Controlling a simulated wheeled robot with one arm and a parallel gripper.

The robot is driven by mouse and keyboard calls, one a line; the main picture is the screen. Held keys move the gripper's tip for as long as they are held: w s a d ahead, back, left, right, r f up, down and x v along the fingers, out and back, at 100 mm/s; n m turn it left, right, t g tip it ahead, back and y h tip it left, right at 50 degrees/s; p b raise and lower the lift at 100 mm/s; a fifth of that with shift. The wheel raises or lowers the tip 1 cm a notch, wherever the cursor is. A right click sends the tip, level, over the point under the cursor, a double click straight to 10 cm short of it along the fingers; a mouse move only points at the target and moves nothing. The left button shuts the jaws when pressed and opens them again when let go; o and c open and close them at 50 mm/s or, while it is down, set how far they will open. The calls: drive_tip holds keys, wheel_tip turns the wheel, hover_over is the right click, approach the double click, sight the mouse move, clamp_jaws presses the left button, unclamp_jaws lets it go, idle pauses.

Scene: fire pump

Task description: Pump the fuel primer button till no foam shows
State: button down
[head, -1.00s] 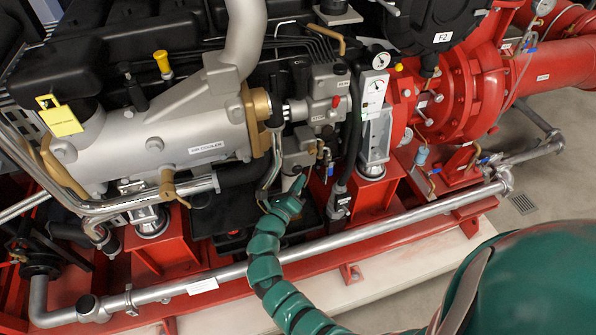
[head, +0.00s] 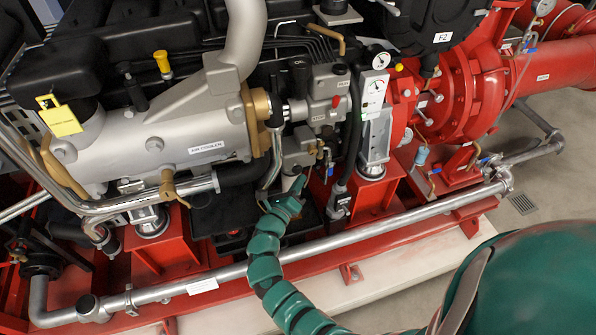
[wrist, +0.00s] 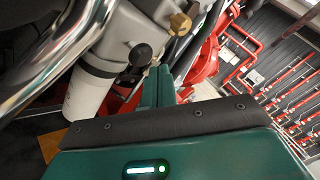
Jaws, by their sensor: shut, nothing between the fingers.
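A round black button (wrist: 140,54) sticks out of a grey filter housing in the wrist view, above a white filter cylinder (wrist: 90,96). I take it for the fuel primer button. My gripper (wrist: 157,84) is shut and empty, with its green fingers just below and right of the button. I cannot tell whether they touch it. In the head view the grey housing (head: 299,146) sits low on the engine, and my gripper (head: 299,186) is just below it. The button is too small to make out there. I cannot make out any foam in either view.
A brass fitting (wrist: 180,22) sits close above the button. A bright metal pipe (wrist: 62,52) passes at the left. In the head view a black hose (head: 351,135) runs right of the housing, and a silver pipe (head: 330,249) crosses in front, beneath my arm.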

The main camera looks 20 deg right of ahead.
drive_tip(key=shift+w, duration=0.1)
drive_tip(key=shift+w+b, duration=0.3)
drive_tip(key=shift+b, duration=0.15)
drive_tip(key=shift+w+b, duration=0.55)
drive_tip(key=shift+w, duration=0.3)
idle(1.1)
drive_tip(key=shift+s, duration=1.25)
